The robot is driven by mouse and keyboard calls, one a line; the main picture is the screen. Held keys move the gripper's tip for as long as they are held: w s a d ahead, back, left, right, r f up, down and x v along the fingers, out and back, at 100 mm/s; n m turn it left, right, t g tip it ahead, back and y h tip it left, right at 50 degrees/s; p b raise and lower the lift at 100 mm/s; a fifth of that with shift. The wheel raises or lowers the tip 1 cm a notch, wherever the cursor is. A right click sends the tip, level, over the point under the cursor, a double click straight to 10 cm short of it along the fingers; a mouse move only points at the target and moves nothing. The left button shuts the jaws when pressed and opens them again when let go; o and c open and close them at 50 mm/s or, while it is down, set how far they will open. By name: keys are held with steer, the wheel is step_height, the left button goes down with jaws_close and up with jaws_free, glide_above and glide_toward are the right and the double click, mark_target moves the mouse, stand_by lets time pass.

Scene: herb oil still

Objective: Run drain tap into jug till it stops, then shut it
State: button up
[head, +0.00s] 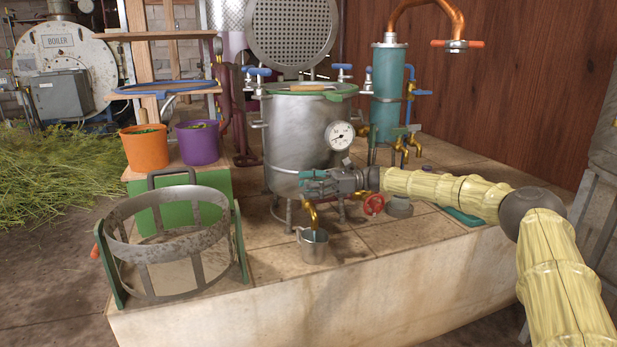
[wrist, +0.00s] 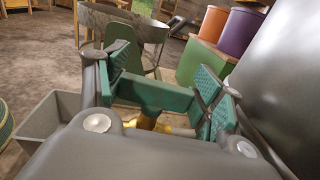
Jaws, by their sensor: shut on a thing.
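The still pot (head: 297,135) is a steel drum with a dial gauge, standing on a tiled plinth. Its brass drain tap (head: 311,216) curves down low at the front, and its brass also shows in the wrist view (wrist: 160,124). The tap's teal lever (wrist: 155,93) lies crosswise between the pads of my gripper (wrist: 168,72), which is shut on it. In the head view my gripper (head: 316,183) covers most of the lever. The small metal jug (head: 314,249) stands upright under the spout. I cannot tell whether liquid is running or how full the jug is.
A round metal basket frame (head: 165,252) stands at the left of the plinth (head: 350,290). Orange (head: 145,148) and purple (head: 198,144) buckets sit behind it. A red valve wheel (head: 373,204) and a teal column (head: 388,95) are to the right of the pot.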

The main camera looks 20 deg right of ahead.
steer(key=shift+r+n+g+p, duration=0.1)
steer(key=shift+n+g+p, duration=0.45)
steer(key=shift+g, duration=0.45)
steer(key=shift+n+g, duration=0.35)
steer(key=shift+g, duration=0.05)
steer(key=o, duration=1)
steer(key=shift+o, duration=0.2)
steer(key=shift+t, duration=0.4)
